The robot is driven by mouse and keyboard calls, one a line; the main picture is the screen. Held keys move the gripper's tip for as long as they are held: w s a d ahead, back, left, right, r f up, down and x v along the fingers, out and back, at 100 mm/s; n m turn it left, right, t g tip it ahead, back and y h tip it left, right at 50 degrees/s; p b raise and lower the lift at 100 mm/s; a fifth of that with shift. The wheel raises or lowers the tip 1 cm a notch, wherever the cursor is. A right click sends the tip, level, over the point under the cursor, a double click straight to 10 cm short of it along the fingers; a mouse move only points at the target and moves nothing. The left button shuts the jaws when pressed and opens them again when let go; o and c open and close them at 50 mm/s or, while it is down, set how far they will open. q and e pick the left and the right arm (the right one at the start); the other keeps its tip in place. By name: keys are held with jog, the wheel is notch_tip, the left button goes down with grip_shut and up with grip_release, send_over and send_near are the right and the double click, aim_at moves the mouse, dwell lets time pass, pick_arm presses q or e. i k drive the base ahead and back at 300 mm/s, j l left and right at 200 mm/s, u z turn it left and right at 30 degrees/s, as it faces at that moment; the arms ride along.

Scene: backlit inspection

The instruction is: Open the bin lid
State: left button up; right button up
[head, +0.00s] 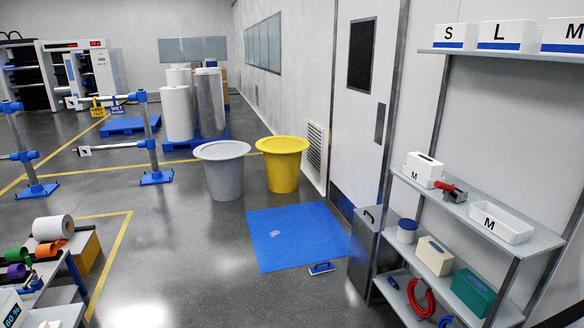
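Three bin-like containers show in the head view, and I cannot tell which one the task means. A round grey bin (224,178) with a wide top stands on the floor near the middle. A round yellow bin (283,172) with a wide top stands just right of it, by the wall. A narrow grey metal box (363,250) with a dark handle near its top stands against the left end of the shelf; its top looks shut. Neither of my grippers is in view.
A blue mat (298,236) lies before the bins, with a small blue-and-white object (321,268) at its edge. A shelf unit (465,208) with boxes stands right. A cart (62,268) with coloured rolls stands left.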

aim_at(371, 217)
jog(key=i+z, duration=0.15)
jog(key=i, duration=0.45)
jog(key=i+j+z, duration=0.15)
jog(key=i, duration=0.45)
jog(key=i+j+z, duration=0.15)
jog(key=i, duration=0.45)
jog(key=i+z, duration=0.45)
jog(key=i+j+z, duration=0.1)
jog(key=z, duration=0.35)
jog(key=i+j+z, duration=0.25)
jog(key=i+z, duration=0.2)
jog(key=i+j+z, duration=0.2)
jog(key=z, duration=0.25)
jog(key=i+j+z, duration=0.25)
jog(key=j, duration=0.2)
